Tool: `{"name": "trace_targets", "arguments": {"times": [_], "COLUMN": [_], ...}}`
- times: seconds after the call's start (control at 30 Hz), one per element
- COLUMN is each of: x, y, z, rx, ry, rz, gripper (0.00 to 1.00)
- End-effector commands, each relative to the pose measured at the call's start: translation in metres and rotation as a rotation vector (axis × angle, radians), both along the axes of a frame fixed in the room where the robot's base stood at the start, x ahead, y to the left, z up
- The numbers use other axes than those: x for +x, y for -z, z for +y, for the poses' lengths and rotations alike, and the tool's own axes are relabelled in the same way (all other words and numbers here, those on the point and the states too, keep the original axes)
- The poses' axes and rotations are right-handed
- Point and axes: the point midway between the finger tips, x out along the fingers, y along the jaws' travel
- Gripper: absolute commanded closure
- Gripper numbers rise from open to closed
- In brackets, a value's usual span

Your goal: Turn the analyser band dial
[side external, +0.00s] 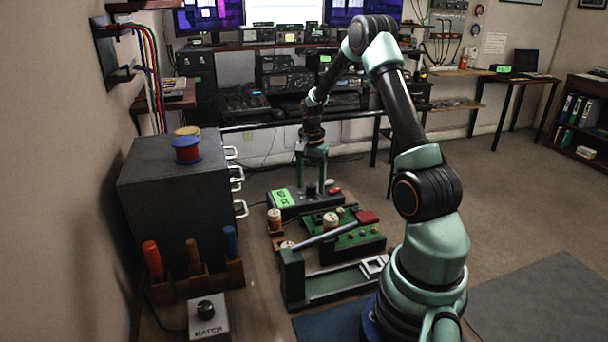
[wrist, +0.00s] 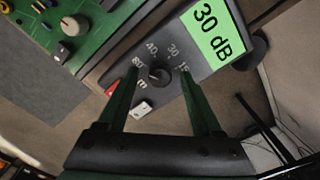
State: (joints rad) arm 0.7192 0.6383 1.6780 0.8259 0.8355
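The analyser is a dark box (side external: 328,203) with a green display (side external: 283,198). In the wrist view the display (wrist: 209,30) reads "30 dB". Its black band dial (wrist: 160,75) sits among white marks that look like 80, 40, 30 and 15. In the side view the dial (side external: 311,190) shows just below my fingertips. My gripper (wrist: 160,78) points down at the panel, its two green fingers apart on either side of the dial with gaps showing. In the side view my gripper (side external: 311,182) is over the analyser. I cannot tell how far the fingertips reach down beside the dial.
A red button (wrist: 112,89) and a white switch (wrist: 141,109) sit close to the dial. A grey cabinet (side external: 175,210) stands left; a MATCH knob box (side external: 208,316) is nearer.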

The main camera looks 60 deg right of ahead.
Motion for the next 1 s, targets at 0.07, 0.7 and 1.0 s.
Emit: {"name": "trace_targets", "arguments": {"times": [0.07,0.7,1.0], "x": [0.000,0.001,0.000], "y": [0.000,-0.072,-0.114], "z": [0.000,-0.001,0.000], "rx": [0.000,-0.005,-0.002], "ry": [0.001,0.001,0.001], "rz": [0.000,-0.005,-0.002], "gripper": [0.34,0.34,0.34]}}
